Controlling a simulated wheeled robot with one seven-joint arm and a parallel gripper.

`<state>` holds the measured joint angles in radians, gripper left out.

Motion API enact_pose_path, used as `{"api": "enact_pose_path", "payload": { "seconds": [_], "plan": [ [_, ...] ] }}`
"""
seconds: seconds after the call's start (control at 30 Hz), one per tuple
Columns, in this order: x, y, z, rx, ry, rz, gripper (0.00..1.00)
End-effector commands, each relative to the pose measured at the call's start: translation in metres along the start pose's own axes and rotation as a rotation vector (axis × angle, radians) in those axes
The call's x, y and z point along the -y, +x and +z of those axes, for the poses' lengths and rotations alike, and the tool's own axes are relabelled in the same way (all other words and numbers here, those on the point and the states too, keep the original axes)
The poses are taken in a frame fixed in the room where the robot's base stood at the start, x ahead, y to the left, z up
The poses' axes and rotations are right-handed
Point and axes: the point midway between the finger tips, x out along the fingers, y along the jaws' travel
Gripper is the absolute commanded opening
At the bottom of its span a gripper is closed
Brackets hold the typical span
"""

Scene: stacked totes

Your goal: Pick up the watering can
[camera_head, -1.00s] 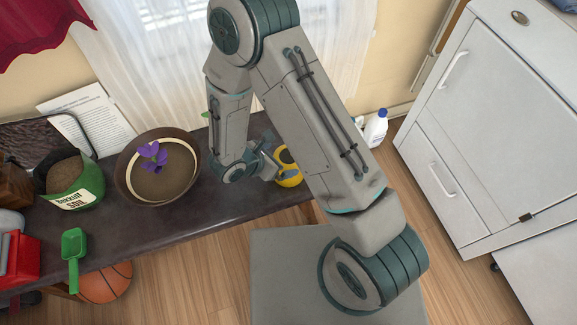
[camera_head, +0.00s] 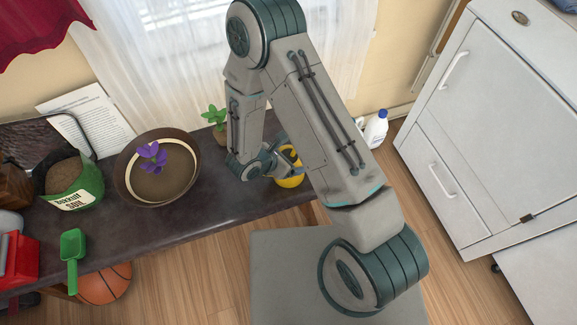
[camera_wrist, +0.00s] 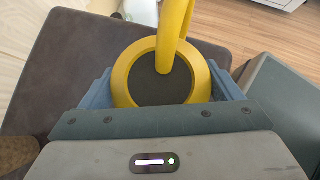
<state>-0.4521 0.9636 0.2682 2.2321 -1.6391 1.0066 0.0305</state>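The yellow watering can (camera_head: 291,181) stands near the right end of the dark table, partly hidden by my arm. In the wrist view the can (camera_wrist: 121,80) shows its round rim, dark inside and a yellow handle rising toward the top of the picture. My gripper (camera_head: 281,167) is at the can's left side in the head view. In the wrist view my gripper (camera_wrist: 163,84) has its fingers spread wide, one on each side of the can. I cannot tell whether either finger touches it.
On the dark table (camera_head: 225,195), a brown pot (camera_head: 125,185) with a purple flower stands left of my gripper, and a small green plant (camera_head: 215,118) stands behind it. A soil bag (camera_head: 85,190) and green scoop (camera_head: 72,250) are farther left. White bottles (camera_head: 376,129) stand beyond the table's right end.

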Motion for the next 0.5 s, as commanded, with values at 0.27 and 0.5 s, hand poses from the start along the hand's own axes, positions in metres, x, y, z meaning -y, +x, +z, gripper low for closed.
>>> {"api": "enact_pose_path", "payload": {
  "seconds": [0.27, 0.5],
  "plan": [
    [-0.0007, -0.0008, 0.0012, 0.002, 0.0, 0.002, 0.14],
    [-0.001, -0.0051, 0.0055, 0.003, 0.001, 0.002, 0.14]
  ]
}}
